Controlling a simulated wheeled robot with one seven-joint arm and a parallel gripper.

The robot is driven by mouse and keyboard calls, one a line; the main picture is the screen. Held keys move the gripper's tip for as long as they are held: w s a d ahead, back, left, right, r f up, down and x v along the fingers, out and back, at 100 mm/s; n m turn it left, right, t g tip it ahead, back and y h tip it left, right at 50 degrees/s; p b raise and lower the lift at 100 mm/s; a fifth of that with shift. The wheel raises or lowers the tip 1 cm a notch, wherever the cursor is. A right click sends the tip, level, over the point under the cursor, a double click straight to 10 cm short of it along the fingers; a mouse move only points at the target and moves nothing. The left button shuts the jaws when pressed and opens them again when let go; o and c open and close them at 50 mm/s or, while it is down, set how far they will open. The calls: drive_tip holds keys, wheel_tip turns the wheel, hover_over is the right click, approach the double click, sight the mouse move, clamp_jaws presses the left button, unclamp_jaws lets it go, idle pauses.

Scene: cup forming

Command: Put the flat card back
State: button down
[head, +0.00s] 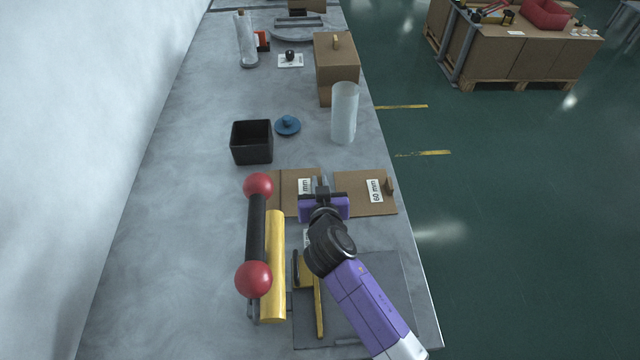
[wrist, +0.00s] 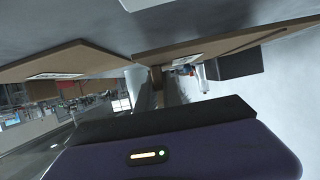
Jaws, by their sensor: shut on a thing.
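Two flat brown cards lie side by side in the head view, a left card (head: 284,203) and a right card (head: 352,205) labelled 60 mm. The left card's label is partly covered and only "mm" reads. My gripper (head: 322,184) is over the left card's right edge, shut on what looks like its small tab. The right card's tab (head: 390,186) stands free on its right edge. In the wrist view, a brown tab (wrist: 157,77) shows just beyond my dark jaw, between two card-like panels. I cannot tell whether the left card is lifted off the bench.
A black bar with red ball ends (head: 257,230) and a yellow cylinder (head: 273,265) are close left of my arm. Beyond the cards are a black open box (head: 252,143), a blue lid (head: 288,125), a clear cylinder (head: 344,113) and a brown box (head: 335,58). The bench's right edge is close.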

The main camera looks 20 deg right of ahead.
drive_tip(key=shift+f, duration=0.35)
drive_tip(key=c, duration=1.5)
unclamp_jaws()
drive_tip(key=shift+s+d+f, duration=0.1)
drive_tip(key=shift+s+f, duration=0.05)
drive_tip(key=shift+f, duration=0.05)
drive_tip(key=shift+r, duration=0.1)
drive_tip(key=shift+r+p, duration=0.55)
drive_tip(key=shift+p, duration=0.2)
drive_tip(key=b+v, duration=0.1)
drive_tip(key=v, duration=1.1)
drive_tip(key=shift+r, duration=0.3)
